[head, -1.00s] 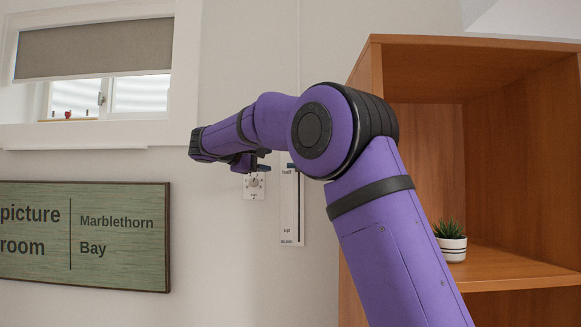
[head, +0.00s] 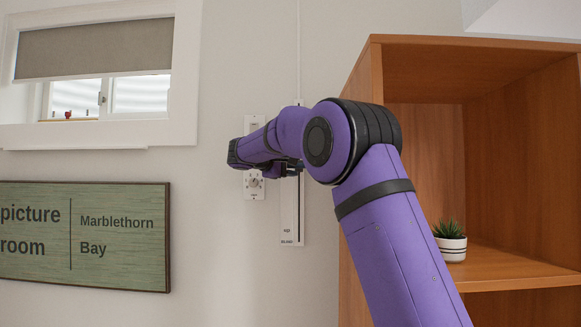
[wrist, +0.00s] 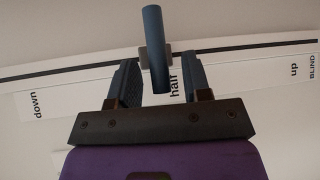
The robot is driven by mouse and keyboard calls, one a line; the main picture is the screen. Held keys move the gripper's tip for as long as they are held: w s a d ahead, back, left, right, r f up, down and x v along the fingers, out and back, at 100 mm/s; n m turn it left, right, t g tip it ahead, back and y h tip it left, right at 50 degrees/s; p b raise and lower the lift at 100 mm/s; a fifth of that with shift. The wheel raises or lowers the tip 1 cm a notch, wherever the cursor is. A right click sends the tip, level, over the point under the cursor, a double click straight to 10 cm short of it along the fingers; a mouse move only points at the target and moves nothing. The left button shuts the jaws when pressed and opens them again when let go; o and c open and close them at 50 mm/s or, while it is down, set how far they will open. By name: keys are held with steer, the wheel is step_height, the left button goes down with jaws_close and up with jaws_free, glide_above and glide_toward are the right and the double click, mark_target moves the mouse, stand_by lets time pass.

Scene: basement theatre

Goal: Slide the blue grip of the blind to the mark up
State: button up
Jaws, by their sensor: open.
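The blue grip (wrist: 155,48) is a short blue rod on a small grey slider, seen in the wrist view beside the "half" label, slightly to its "down" side. It rides on the dark slot of a white track plate (head: 291,222). The "up" mark (wrist: 294,70) is near the "BLIND" end, which is the lower end in the head view. My gripper (wrist: 162,72) is open, with one finger on each side of the grip; contact is not clear. In the head view my gripper (head: 291,169) hides the grip and the "half" label.
A white plate with a dial (head: 254,184) is just left of the track. A wooden shelf (head: 470,280) with a potted plant (head: 450,241) stands at right. A green sign (head: 85,235) and a window with a partly lowered blind (head: 97,48) are at left.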

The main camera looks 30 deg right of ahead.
jaws_close()
step_height(320, 180, down, 22)
stand_by(0.6)
steer(key=shift+f, duration=0.1)
jaws_free()
steer(key=v, duration=1)
steer(key=shift+a, duration=0.35)
steer(key=shift+s, duration=0.1)
